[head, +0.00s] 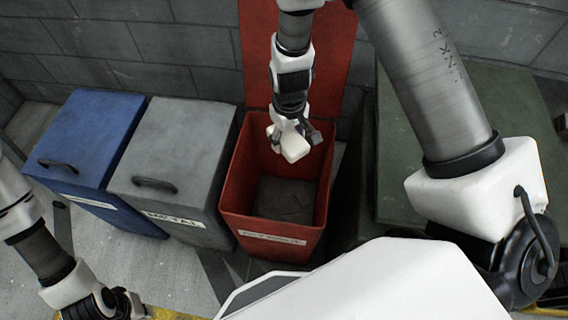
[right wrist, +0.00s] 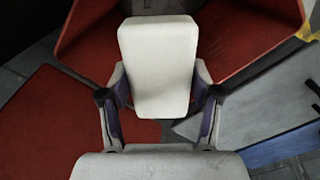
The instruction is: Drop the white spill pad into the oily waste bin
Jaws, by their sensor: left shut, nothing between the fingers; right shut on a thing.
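The white spill pad (head: 294,146) is a pale block held in my right gripper (head: 292,132), above the open mouth of the red oily waste bin (head: 229,165). In the right wrist view the pad (right wrist: 158,68) sits between the two fingers of my right gripper (right wrist: 160,92), which is shut on it. Red bin parts (right wrist: 100,115) show around and behind the pad there. The bin's lid (head: 335,60) stands raised at the back, and its dark floor is visible. My left gripper (head: 135,305) is at the lower left, small and partly cut off by the frame edge, shut and empty.
A grey metal bin (head: 175,150) with a closed lid stands left of the red bin. A blue bin (head: 95,130) with a closed lid stands further left. A large dark green container (head: 510,115) is on the right. A grey block wall is behind.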

